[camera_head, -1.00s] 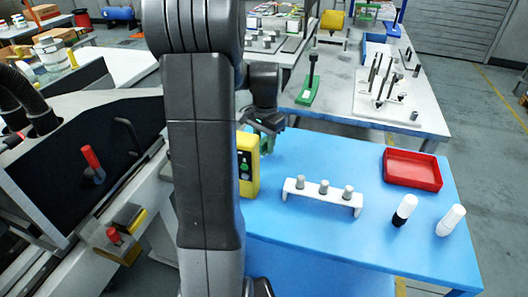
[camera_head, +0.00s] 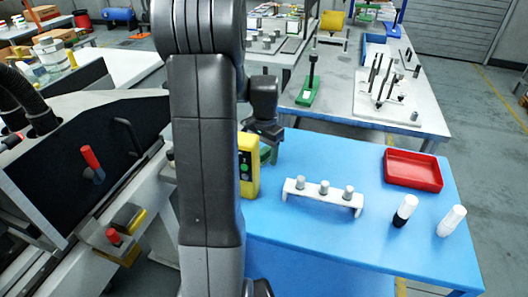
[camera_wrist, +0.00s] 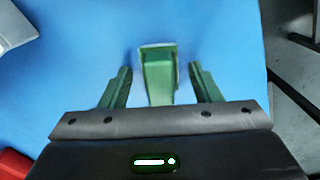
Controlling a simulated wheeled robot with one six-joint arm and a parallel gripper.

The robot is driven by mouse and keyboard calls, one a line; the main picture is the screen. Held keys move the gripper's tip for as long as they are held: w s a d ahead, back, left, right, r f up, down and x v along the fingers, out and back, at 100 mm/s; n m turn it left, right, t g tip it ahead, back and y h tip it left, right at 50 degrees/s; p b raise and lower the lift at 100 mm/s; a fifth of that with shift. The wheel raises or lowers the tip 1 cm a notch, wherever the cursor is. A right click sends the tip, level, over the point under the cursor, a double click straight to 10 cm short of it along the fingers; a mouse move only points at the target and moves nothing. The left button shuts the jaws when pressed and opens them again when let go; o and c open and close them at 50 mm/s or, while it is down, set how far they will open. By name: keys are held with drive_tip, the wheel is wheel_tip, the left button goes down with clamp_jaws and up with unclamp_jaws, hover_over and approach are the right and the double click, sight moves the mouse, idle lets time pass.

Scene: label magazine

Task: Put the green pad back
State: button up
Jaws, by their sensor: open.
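In the wrist view, the green pad (camera_wrist: 158,82), a small block with a pale far edge, is over the blue table top between the two green fingers of my gripper (camera_wrist: 159,69). The fingers are open, with a gap on each side of the pad. In the head view, my gripper (camera_head: 266,146) is at the table's left end, behind the yellow box and partly hidden by my own arm. A bit of green shows there, but I cannot tell finger from pad.
A yellow box (camera_head: 248,166) with a green button stands close to my gripper. A white rack (camera_head: 296,193) with three grey pegs is to its right on the blue table (camera_head: 300,240).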

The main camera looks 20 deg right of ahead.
sight(264, 150)
wheel_tip(264, 150, up, 12)
drive_tip(key=shift+r+p, duration=0.15)
drive_tip(key=shift+p, duration=0.25)
drive_tip(key=shift+w+d, duration=0.1)
wheel_tip(264, 150, down, 12)
drive_tip(key=shift+f+b, duration=0.1)
drive_tip(key=shift+b, duration=0.3)
drive_tip(key=shift+r, duration=1.7)
